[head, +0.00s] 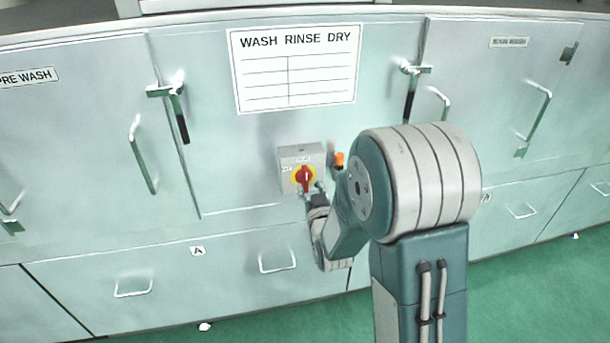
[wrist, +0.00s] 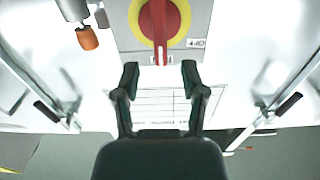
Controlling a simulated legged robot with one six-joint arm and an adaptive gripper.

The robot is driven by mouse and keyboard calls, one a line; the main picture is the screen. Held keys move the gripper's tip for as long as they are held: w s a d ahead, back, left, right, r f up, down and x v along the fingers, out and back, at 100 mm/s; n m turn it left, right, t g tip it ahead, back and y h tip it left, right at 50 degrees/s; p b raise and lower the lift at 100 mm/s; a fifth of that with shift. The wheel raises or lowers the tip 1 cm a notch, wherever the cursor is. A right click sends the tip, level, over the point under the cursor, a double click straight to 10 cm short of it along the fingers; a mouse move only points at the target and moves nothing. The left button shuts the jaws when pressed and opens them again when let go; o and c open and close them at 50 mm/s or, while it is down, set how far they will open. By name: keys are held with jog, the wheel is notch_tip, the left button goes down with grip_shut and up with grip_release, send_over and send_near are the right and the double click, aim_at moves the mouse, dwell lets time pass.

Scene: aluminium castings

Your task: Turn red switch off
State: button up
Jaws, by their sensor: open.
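The red switch (head: 304,178) is a rotary handle on a yellow disc, on the front of a grey box (head: 301,153). Its handle stands upright in the head view. In the wrist view, which looks upside down, the red switch (wrist: 160,20) is at the top and its handle points down. A small label (wrist: 196,43) sits beside the disc; its text is hard to read. My gripper (wrist: 160,78) is open and empty, its two fingertips apart below the handle in that view. In the head view my gripper (head: 318,196) is just below and right of the switch, partly hidden by my arm.
An orange-tipped part (head: 339,159) sticks out right of the box and shows in the wrist view (wrist: 87,38). A WASH RINSE DRY sign (head: 295,68) is above. Door latches (head: 166,91) and bar handles (head: 141,155) project from the metal panels. Green floor (head: 520,245) is clear.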

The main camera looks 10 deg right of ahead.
aim_at(307, 178)
jog(key=w, duration=0.4)
jog(key=shift+w, duration=0.2)
jog(key=shift+w+a, duration=0.15)
jog(key=shift+w, duration=0.5)
grip_shut()
